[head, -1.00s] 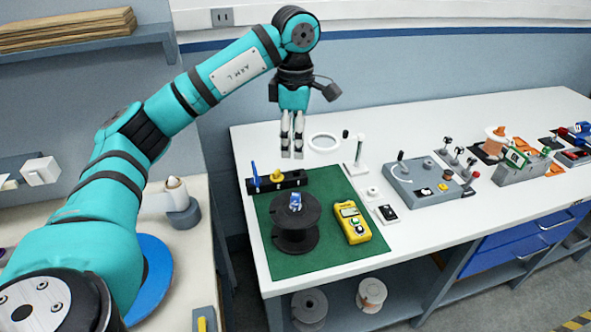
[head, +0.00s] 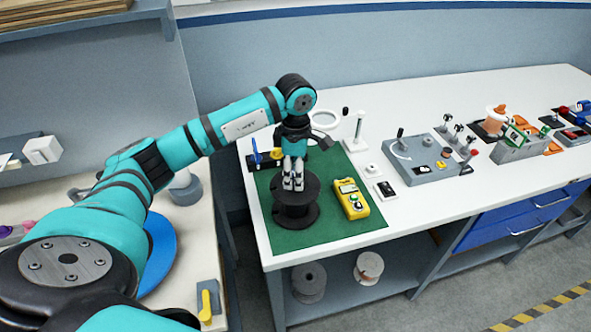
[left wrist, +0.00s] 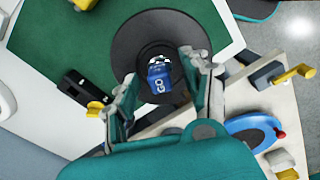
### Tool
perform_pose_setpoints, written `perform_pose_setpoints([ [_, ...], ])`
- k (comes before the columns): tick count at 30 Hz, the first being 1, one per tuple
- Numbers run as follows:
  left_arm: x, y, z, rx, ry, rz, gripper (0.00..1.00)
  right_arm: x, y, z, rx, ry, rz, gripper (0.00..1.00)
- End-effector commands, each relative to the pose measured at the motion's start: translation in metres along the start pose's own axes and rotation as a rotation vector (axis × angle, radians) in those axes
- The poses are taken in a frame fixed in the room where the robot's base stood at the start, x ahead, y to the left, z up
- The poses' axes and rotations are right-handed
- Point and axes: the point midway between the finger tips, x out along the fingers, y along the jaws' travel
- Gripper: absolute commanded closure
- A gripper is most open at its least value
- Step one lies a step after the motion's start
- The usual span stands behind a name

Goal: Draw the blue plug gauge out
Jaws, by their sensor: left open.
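The blue plug gauge (left wrist: 158,80) shows in the left wrist view, with white "GO" lettering on its side. It stands up from the middle of a black flanged spool (head: 295,215); the spool also shows in the left wrist view (left wrist: 132,42). My left gripper (head: 293,184) points down just above the spool, and its open fingers also show in the left wrist view (left wrist: 161,78), one on each side of the gauge. I cannot tell whether they touch it. In the head view the gripper largely hides the gauge. My right gripper is out of view.
The spool stands on a green mat (head: 315,235), with a yellow meter (head: 352,198) close to its right. Behind it is a black block (head: 262,160) with a blue upright piece and yellow knob. A white post (head: 357,135) and grey control box (head: 420,158) stand farther right.

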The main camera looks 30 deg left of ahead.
Motion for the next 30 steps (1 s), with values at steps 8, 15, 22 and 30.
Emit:
perform_pose_setpoints([
  [8, 0.0023, 0.0000, 0.0001, 0.001, 0.000, 0.000, 0.52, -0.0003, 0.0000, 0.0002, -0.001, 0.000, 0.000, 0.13],
  [15, 0.0020, 0.0000, 0.0002, 0.001, 0.000, 0.000, 0.81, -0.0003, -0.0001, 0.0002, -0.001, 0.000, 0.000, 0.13],
  [22, 0.0018, 0.0001, 0.0002, 0.001, 0.000, 0.000, 1.00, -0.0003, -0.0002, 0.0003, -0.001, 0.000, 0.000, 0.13],
  [30, -0.0008, 0.0002, 0.0002, 0.001, 0.000, 0.001, 1.00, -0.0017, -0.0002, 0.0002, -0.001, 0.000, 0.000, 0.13],
])
